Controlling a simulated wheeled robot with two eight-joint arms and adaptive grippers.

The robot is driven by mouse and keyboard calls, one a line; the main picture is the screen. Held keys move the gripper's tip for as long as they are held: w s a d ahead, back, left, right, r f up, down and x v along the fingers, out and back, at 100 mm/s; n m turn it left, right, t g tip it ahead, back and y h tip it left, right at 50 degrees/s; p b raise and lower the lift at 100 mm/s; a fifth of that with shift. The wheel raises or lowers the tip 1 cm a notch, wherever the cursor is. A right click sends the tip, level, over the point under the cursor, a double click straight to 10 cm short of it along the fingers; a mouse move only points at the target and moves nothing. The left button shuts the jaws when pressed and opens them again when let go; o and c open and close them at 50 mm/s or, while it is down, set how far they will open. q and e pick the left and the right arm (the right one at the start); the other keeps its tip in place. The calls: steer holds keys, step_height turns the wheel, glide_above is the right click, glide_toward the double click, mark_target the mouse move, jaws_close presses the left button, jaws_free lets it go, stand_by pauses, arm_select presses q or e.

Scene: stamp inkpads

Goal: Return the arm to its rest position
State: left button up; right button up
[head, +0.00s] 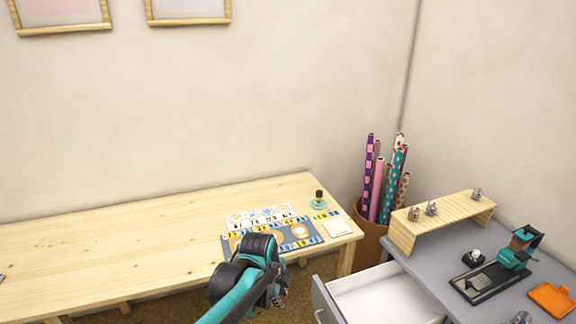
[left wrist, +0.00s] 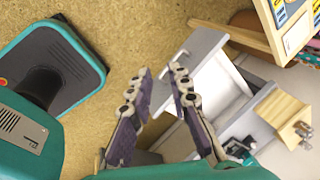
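My left arm (head: 236,296) is teal and black and reaches up from the bottom of the head view, in front of the wooden table (head: 120,248). My left gripper (head: 277,292) points downward there, its fingers partly hidden and small. In the left wrist view my left gripper (left wrist: 161,75) has its two fingers apart with nothing between them. Behind the fingers are the brown floor (left wrist: 165,35) and an open white drawer (left wrist: 205,85). My right gripper is in neither view.
The open drawer (head: 385,302) juts out right of my gripper, from the grey desk (head: 455,245). On the desk are a wooden stand (head: 440,214), a teal stamping device (head: 520,247) and an orange pad (head: 552,299). A patterned mat (head: 312,239) lies on the table. Paper rolls (head: 378,185) stand behind.

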arm_select(q)
steer(key=s+a+r+n+t+y, duration=0.1)
steer(key=s+a+n+t, duration=0.1)
steer(key=s+a+n, duration=0.6)
steer(key=s+a+r+n+t+y, duration=0.1)
steer(key=s+a+r+n+t, duration=0.1)
steer(key=s+a+n, duration=0.5)
steer(key=s+n, duration=0.2)
steer(key=n, duration=0.4)
steer(key=shift+s+a, duration=0.4)
